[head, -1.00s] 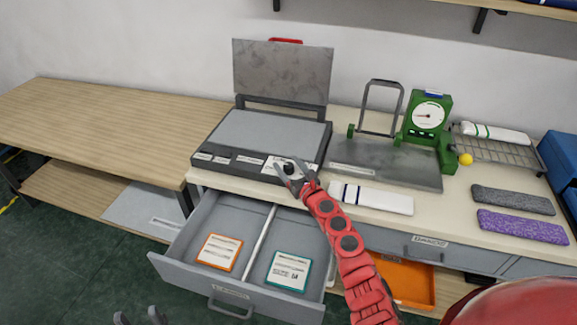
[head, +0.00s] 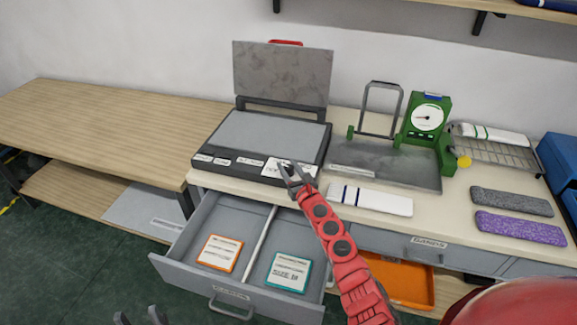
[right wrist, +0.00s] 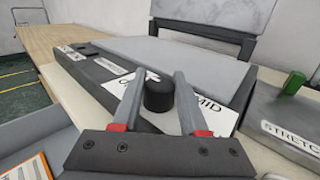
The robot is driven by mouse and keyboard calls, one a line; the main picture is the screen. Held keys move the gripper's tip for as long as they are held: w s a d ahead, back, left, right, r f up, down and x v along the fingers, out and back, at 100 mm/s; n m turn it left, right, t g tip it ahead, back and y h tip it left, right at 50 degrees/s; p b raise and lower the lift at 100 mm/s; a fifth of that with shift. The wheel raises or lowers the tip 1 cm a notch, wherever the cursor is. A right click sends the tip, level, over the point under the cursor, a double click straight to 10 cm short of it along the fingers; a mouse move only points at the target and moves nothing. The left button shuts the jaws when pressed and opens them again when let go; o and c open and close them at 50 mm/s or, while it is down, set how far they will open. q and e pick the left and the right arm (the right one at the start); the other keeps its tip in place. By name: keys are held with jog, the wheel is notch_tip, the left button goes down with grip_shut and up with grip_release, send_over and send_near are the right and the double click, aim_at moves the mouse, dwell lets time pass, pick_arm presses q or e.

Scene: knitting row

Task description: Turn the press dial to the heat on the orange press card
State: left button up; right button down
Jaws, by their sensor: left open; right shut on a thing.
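The press (head: 262,135) stands open on the counter with its grey upper plate (head: 283,75) raised. Its black press dial (right wrist: 159,96) sits on the front right of the panel, over a white label on which "MID" can be read. My right gripper (head: 286,168) is closed around the dial, one finger on each side; it also shows in the right wrist view (right wrist: 160,88). The dial's pointer cannot be made out. The orange press card (head: 219,253) lies in the drawer's left compartment, its print too small to read. My left gripper (head: 140,318) is open and empty at the bottom edge.
The open drawer (head: 231,293) juts out below the press, with a teal card (head: 288,272) in its right compartment. A white striped knit (head: 370,199) lies right of my gripper. A green gauge stand (head: 428,122) and grey and purple knits are further right.

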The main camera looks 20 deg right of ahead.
jog(key=shift+a+r+m+h+p, duration=0.15)
jog(key=shift+a+m+h+p, duration=0.1)
jog(key=shift+m+h+p, duration=0.55)
jog(key=m+h+p, duration=0.1)
jog(key=h, duration=0.2)
jog(key=m+g+h, duration=0.1)
jog(key=m+h, duration=0.1)
jog(key=h, duration=0.1)
jog(key=shift+d+f+m+h, duration=0.1)
jog(key=shift+f+m+h, duration=0.1)
jog(key=shift+m+h, duration=0.4)
jog(key=shift+f+m+g+h+b, duration=0.1)
jog(key=shift+m+g+h+b, duration=0.25)
jog(key=shift+g+h, duration=0.2)
jog(key=m+g+h+b, duration=0.2)
jog(key=m+h+b, duration=0.1)
jog(key=shift+f+h, duration=0.1)
jog(key=shift+h, duration=0.25)
jog(key=shift+d+m+g+h+b, duration=0.15)
jog(key=shift+m+g+h+b, duration=0.6)
jog(key=shift+g+h+b, duration=0.4)
jog(key=shift+y, duration=0.25)
jog(key=shift+r, duration=0.2)
